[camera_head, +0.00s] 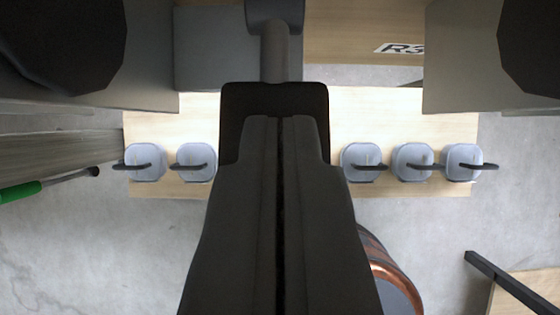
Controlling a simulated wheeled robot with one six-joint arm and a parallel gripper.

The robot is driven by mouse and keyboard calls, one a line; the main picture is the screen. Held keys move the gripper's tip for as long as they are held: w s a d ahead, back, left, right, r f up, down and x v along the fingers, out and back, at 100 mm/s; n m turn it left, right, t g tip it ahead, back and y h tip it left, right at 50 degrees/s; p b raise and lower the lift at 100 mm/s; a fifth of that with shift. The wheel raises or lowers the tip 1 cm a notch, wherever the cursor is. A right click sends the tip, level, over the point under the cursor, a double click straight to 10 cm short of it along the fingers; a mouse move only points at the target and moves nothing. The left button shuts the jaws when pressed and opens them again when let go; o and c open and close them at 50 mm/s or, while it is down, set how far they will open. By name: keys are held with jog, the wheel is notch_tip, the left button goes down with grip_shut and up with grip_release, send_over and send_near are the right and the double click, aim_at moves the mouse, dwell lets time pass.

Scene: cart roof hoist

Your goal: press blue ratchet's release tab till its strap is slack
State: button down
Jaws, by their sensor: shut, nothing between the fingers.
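My gripper (280,120) fills the lower middle of the view, its two dark fingers pressed together with only a thin seam between them. The fingertips lie over a dark block (274,98). A grey post (274,52) runs up from this block to a dark blue-grey piece at the top edge (275,12). I cannot tell whether these are parts of the blue ratchet, or whether the fingertips touch the block. No release tab or strap can be made out. My fingers hide what lies below them.
Several pale grey blocks with black handles, one at the right (463,160), stand in a row on a light wooden board (230,192). A board marked R3 (350,45) lies beyond. A copper-coloured cylinder (385,265) and a black bar (510,283) are lower right; a green-handled tool (20,191) is left.

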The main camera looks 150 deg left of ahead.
jog(key=f, duration=0.1)
jog(key=s+f+t+h, duration=0.1)
jog(key=f+t, duration=0.1)
jog(key=shift+s+a+h, duration=0.15)
jog(key=shift+a+h, duration=0.15)
jog(key=shift+a, duration=0.1)
jog(key=shift+r, duration=0.8)
